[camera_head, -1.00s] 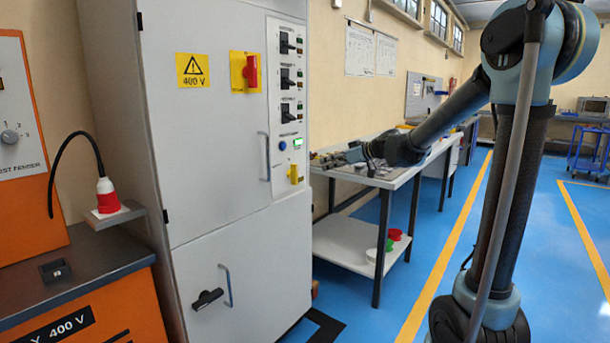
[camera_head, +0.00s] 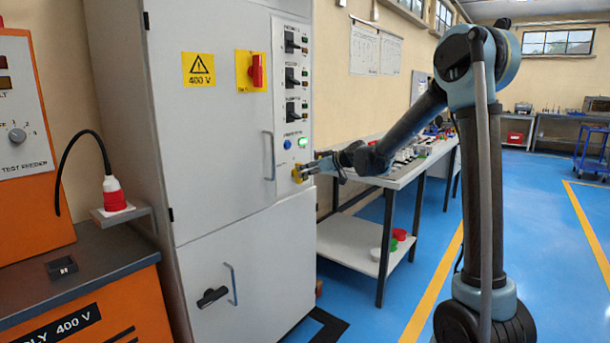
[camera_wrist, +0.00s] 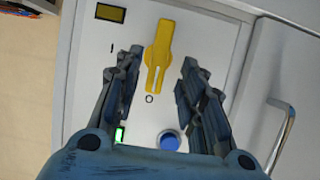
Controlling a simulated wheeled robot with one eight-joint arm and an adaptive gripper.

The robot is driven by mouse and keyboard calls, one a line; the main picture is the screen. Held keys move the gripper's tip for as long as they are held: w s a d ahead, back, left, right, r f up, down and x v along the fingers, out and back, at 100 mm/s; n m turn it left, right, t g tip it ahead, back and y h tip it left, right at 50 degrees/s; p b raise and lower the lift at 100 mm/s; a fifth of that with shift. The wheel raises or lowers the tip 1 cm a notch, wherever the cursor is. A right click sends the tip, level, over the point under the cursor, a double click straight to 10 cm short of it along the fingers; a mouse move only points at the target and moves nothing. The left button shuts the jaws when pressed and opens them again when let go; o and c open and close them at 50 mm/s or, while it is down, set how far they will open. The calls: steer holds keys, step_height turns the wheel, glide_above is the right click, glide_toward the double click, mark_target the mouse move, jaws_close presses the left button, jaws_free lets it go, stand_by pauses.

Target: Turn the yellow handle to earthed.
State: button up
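The yellow handle (camera_head: 299,174) is on the narrow control panel at the right edge of the grey cabinet. In the wrist view the yellow handle (camera_wrist: 156,55) shows whole, with its slotted narrow end towards the "O" mark and an "I" mark to its left. My gripper (camera_head: 310,167) is at the handle in the head view. In the wrist view my gripper (camera_wrist: 158,72) is open, one finger on each side of the handle's narrow end, with gaps on both sides. Whether the fingertips reach the handle's depth is hard to tell.
A blue button (camera_wrist: 170,140) and a lit green indicator (camera_wrist: 119,134) sit close to the handle. The cabinet door's bar handle (camera_head: 268,155) is nearby. Several black switches and a red rotary switch (camera_head: 257,70) are higher up. A workbench (camera_head: 405,177) stands right of the cabinet.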

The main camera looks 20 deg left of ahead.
steer(key=shift+x, duration=1.65)
steer(key=shift+w, duration=0.1)
